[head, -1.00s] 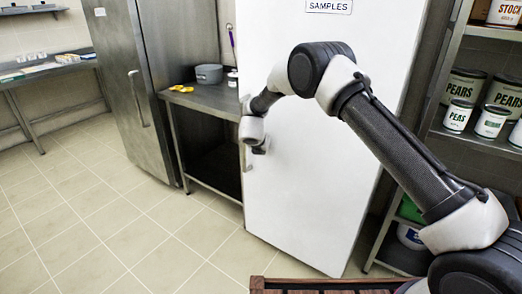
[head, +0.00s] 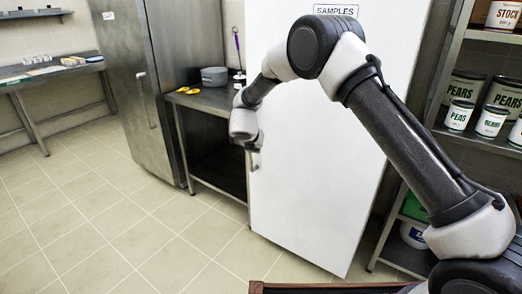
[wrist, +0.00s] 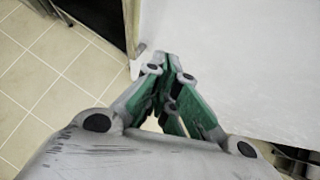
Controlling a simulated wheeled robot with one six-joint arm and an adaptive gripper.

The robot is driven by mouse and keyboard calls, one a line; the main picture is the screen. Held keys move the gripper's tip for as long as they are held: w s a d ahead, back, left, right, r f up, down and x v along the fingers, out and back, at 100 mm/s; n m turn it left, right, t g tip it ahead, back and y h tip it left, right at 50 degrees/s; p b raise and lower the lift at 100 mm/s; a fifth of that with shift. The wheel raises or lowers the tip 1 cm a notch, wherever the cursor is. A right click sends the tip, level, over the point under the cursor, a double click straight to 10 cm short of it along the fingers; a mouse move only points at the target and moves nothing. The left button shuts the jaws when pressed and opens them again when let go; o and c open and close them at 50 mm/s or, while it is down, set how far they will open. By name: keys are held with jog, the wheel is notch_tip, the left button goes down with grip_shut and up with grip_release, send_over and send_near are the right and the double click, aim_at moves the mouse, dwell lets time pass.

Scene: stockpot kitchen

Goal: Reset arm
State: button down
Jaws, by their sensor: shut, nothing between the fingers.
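My gripper (wrist: 165,62) is shut and empty in the wrist view, its green fingers together, with the white door behind them. In the head view my arm reaches across the front of the white samples fridge (head: 325,160). The wrist end of the arm hangs near the fridge's left edge, and the fingers are too small there to make out clearly. The fridge door also fills the right of the wrist view (wrist: 240,70) and looks shut. Part of its handle is hidden behind the arm.
A steel fridge (head: 140,90) stands at the left. A steel table (head: 208,100) beside the white fridge holds a grey pot (head: 214,76) and yellow items. Shelves with cans (head: 490,123) stand at the right. The tiled floor (head: 110,220) is clear at the front left.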

jog(key=s+a+n+y, duration=0.5)
jog(key=a+n+y, duration=0.1)
jog(key=n, duration=0.9)
jog(key=s+d+r+n+g+y, duration=0.2)
jog(key=s+d+r+n+g, duration=0.3)
jog(key=s+n, duration=0.5)
jog(key=s+d+r+n+h, duration=0.2)
jog(key=s+d+r+n, duration=0.2)
jog(key=s+d+r, duration=0.3)
jog(key=s+d+r+n+h, duration=0.2)
jog(key=s+d+r+n, duration=0.2)
jog(key=s+d, duration=1.1)
jog(key=s+d+r+n+h, duration=0.2)
jog(key=s+d+r+n, duration=0.3)
jog(key=s+d+r, duration=0.6)
jog(key=d, duration=0.8)
jog(key=shift+d+t, duration=0.3)
jog(key=shift+d, duration=0.05)
